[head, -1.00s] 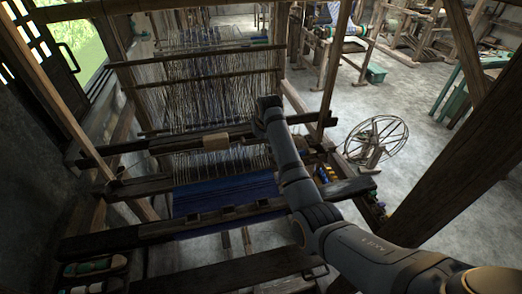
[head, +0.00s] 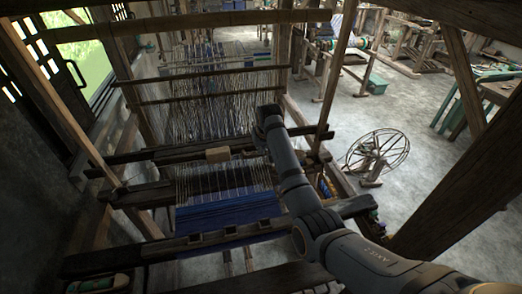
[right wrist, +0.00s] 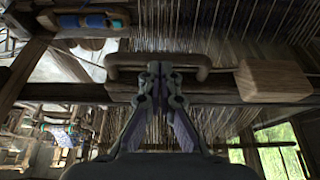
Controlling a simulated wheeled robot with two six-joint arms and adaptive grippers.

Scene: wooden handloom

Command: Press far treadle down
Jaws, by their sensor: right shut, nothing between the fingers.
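Two narrow wooden bars, which look like treadles, show in the head view low beneath the blue cloth (head: 228,217): one on the left (head: 227,262) and one on the right (head: 249,258). I cannot tell which is the far one; most of their length is hidden. My right arm reaches over the loom, its wrist above the beater. In the right wrist view my right gripper (right wrist: 159,68) is shut and empty, its fingertips in front of a rounded wooden handle (right wrist: 190,60) on a beam. I cannot tell whether they touch. My left gripper is not in view.
A wooden block (head: 217,154) sits on the beater beam; it also shows in the right wrist view (right wrist: 272,78). Warp threads and loom beams fill the space around the gripper. A spinning wheel (head: 378,152) stands on open floor at the right.

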